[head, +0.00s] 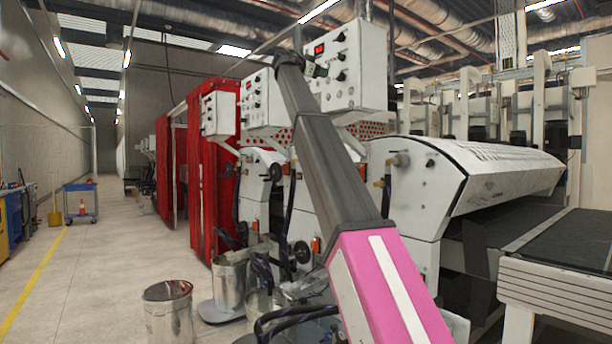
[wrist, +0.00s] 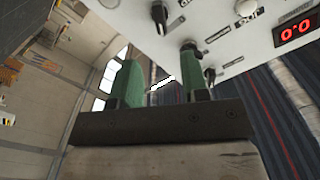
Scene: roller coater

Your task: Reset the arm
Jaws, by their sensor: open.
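My gripper shows in the wrist view (wrist: 158,74) with two green fingers spread apart, and nothing is clearly held between them. In the head view my arm reaches up from the bottom centre, pink and then dark grey, and the small green gripper (head: 313,68) is at its upper end. It is in front of the white control box (head: 352,92) and overlaps its left side in the picture. In the wrist view the control panel (wrist: 232,50) fills the upper right, with black knobs and a red display. I cannot tell whether a finger touches the panel or a knob.
A long white roller machine (head: 480,175) stands at the right with a dark conveyor (head: 560,240). A metal bucket (head: 168,315) stands on the floor. The aisle at the left is open, with a blue cart (head: 80,203) farther back.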

